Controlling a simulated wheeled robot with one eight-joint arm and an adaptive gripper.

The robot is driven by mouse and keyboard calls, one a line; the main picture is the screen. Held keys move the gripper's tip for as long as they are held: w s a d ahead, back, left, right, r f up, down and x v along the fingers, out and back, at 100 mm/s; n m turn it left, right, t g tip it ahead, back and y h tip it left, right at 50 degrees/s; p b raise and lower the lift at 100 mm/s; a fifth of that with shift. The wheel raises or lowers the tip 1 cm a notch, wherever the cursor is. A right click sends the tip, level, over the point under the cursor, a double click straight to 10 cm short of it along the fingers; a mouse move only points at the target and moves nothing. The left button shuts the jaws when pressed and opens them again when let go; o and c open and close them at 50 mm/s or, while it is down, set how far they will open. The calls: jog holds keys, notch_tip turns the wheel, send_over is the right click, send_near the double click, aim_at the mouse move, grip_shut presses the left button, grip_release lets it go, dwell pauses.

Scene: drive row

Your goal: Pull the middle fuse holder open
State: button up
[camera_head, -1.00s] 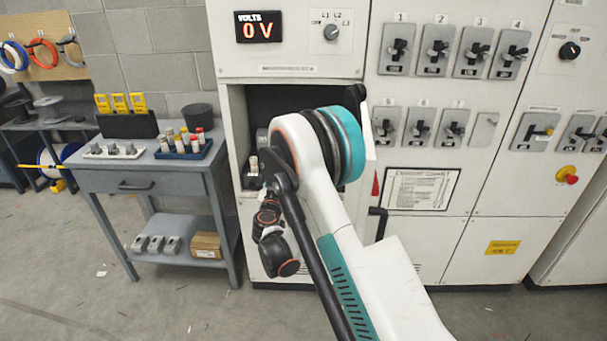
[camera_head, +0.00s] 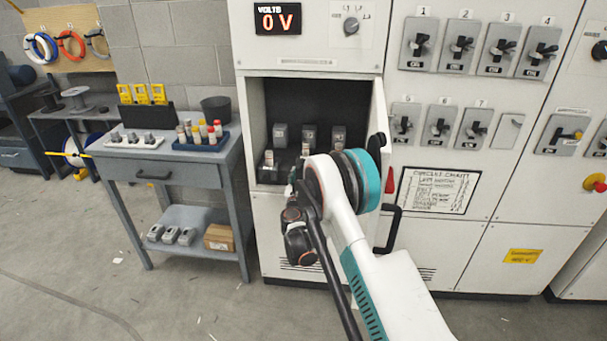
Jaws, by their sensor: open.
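Three grey fuse holders stand in a row inside the open cabinet bay: the left one (camera_head: 280,136), the middle one (camera_head: 309,134) and the right one (camera_head: 338,135). A lower part with a pale fuse (camera_head: 268,160) shows below the left holder. The area below the middle and right holders is partly hidden by my arm. My arm's elbow is in front of the bay's lower right, and my dark wrist links hang in front of the cabinet below the opening.
The voltage display (camera_head: 278,19) reads 0 V. A grey side table (camera_head: 165,172) with fuses and holders stands left.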

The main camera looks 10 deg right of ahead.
jog(key=shift+b+x, duration=0.55)
jog(key=shift+x, duration=1.85)
